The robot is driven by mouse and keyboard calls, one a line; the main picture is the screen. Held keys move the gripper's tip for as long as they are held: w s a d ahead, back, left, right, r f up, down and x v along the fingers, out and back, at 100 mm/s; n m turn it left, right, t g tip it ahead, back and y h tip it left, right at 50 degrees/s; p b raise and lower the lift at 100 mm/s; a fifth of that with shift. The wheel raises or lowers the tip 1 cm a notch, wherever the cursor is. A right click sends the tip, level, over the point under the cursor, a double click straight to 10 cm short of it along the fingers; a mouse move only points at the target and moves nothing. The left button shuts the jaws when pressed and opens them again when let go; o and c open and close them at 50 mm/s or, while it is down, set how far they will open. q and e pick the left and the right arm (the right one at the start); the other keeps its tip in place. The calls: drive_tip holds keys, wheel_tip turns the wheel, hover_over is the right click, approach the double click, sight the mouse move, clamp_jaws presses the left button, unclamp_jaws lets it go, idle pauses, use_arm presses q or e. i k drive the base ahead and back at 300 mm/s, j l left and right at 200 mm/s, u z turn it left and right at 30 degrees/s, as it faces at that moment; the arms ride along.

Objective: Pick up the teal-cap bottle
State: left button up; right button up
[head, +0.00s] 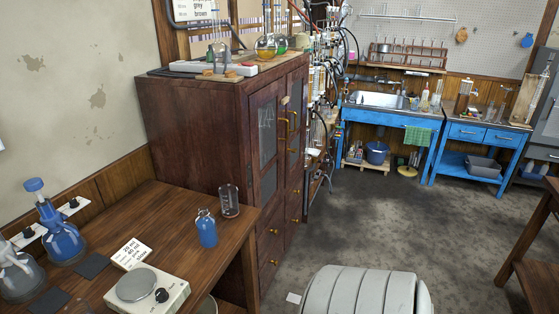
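A small bottle (207,231) with blue contents stands upright on the wooden table at the lower left, close to its right edge. Its top looks pale blue, and I cannot clearly make out a teal cap on it. A clear, empty-looking glass vessel (229,202) stands just behind and to the right of it. A larger flask (64,243) with blue liquid and a blue stopper stands at the left of the same table. Neither of my grippers is in view, and nothing touches the small bottle.
A white hot plate (146,292), a label card (131,254) and a grey flask (18,280) share the table (165,207). A tall dark wood cabinet (195,125) stands behind it. Blue benches (385,115) line the far wall. The grey floor (390,220) between is mostly clear.

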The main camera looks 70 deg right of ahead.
sight(205, 222)
drive_tip(key=z, duration=1.7)
